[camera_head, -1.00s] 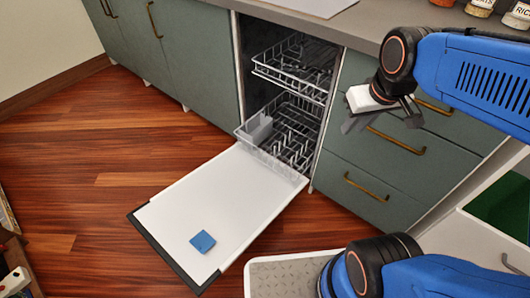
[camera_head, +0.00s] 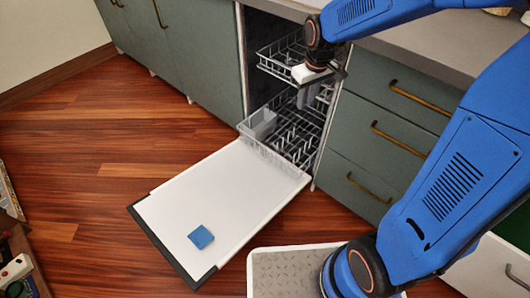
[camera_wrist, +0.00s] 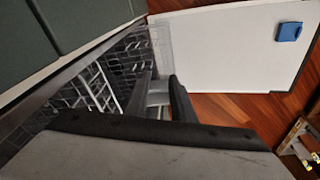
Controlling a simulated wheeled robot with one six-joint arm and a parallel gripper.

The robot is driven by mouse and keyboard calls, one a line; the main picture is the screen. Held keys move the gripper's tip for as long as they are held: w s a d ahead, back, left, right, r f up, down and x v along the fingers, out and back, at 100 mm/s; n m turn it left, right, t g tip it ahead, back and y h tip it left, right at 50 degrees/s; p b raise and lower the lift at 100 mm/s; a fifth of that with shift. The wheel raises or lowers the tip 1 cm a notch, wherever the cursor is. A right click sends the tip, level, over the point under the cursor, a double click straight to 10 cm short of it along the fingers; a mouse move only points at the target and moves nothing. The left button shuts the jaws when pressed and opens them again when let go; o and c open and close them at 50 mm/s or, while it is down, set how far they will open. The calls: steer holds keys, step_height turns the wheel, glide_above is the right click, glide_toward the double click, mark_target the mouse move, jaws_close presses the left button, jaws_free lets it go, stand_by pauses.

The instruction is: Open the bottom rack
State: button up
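The dishwasher's bottom rack (camera_head: 293,135) is a grey wire rack low in the dishwasher opening, with a light grey basket (camera_head: 262,123) at its left front. Its front edge sits at about the base of the lowered white door (camera_head: 220,195). The upper rack (camera_head: 283,55) is above it, partly hidden by my arm. My gripper (camera_head: 308,97) is in front of the opening, at the right side, between the racks' heights. In the wrist view, its two dark fingers (camera_wrist: 162,97) are apart, with no held object visible between them.
A blue block (camera_head: 201,237) lies on the lowered door, also visible in the wrist view (camera_wrist: 289,31). Green drawers (camera_head: 375,140) with brass handles stand right of the opening, under the countertop. The wooden floor (camera_head: 110,150) left of the door is clear.

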steer(key=w+a+f+n+g, duration=0.1)
steer(key=w+a+f, duration=0.2)
steer(key=f, duration=0.2)
steer(key=w+a+f+n, duration=0.1)
steer(key=w+a+f, duration=0.3)
steer(key=f, duration=0.2)
steer(key=n+g, duration=0.1)
steer(key=n, duration=0.1)
glide_toward(265, 158)
steer(key=f, duration=0.5)
steer(key=shift+w+a+f, duration=0.2)
steer(key=shift+f, duration=0.15)
jaws_close()
stand_by(0.7)
